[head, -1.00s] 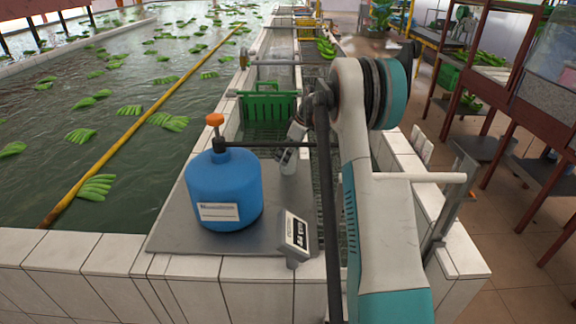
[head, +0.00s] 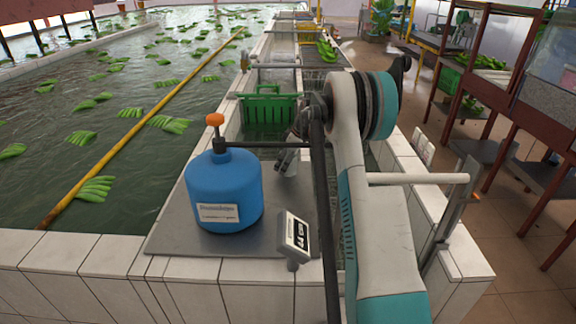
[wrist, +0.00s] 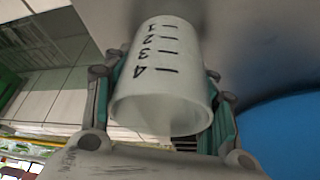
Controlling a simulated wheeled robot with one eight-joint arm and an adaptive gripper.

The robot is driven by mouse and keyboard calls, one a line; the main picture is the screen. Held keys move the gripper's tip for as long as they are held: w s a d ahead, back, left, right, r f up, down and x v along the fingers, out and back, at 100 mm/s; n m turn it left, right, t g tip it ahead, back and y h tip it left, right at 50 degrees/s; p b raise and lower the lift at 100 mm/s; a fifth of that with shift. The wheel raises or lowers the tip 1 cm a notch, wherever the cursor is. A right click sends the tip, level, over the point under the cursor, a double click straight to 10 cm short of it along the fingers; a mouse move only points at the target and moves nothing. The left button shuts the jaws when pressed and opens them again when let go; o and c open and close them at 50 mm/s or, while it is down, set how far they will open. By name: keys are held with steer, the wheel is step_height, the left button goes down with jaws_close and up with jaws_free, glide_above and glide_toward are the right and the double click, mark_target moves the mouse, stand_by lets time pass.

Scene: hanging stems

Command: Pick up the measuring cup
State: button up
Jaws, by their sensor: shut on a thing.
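The measuring cup (wrist: 160,75) is a whitish translucent cylinder with dark marks and the numbers 1 to 4. In the wrist view it sits between the two fingers of my gripper (wrist: 165,110), which are shut on it from both sides. Its open rim faces the camera. In the head view my gripper (head: 287,160) is partly hidden behind my arm, over the grey metal plate, and the cup cannot be made out there. I cannot tell whether the cup still touches the plate.
A blue tank (head: 225,192) with an orange knob stands left of my gripper on the metal plate (head: 175,238). A small display box (head: 294,232) is at the plate's front. A green crate (head: 268,108) stands behind. Water with green bananas fills the left side.

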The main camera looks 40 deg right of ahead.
steer(key=shift+r, duration=0.1)
step_height(320, 180, up, 20)
steer(key=p, duration=0.4)
